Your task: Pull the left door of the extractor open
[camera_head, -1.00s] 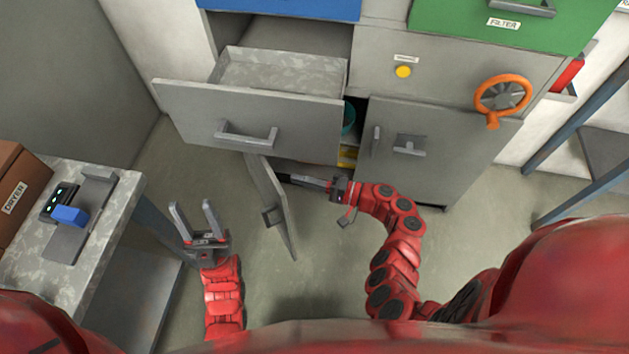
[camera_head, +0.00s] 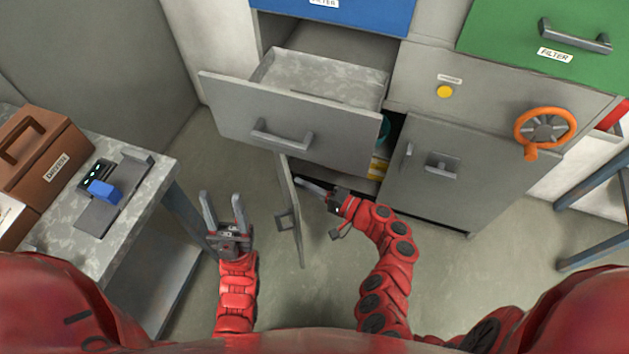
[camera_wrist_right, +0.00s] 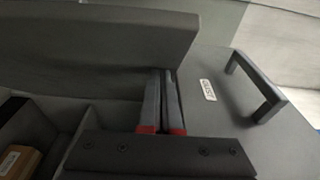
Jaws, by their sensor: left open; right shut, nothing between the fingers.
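The left door (camera_head: 290,212) of the lower cabinet stands swung out in the head view, seen nearly edge-on, with its handle (camera_head: 287,219) on the side facing left. My right gripper (camera_head: 303,183) is shut and empty, at the inner side of this door near its hinge end. I cannot tell whether its fingers touch the door. In the right wrist view the shut fingers (camera_wrist_right: 163,95) lie against or close to a grey panel. My left gripper (camera_head: 223,205) is open and empty, left of the door and apart from it.
A pulled-out grey drawer (camera_head: 285,120) overhangs the door. The right door (camera_head: 432,170) is shut. An orange valve wheel (camera_head: 545,127) sits at the right.

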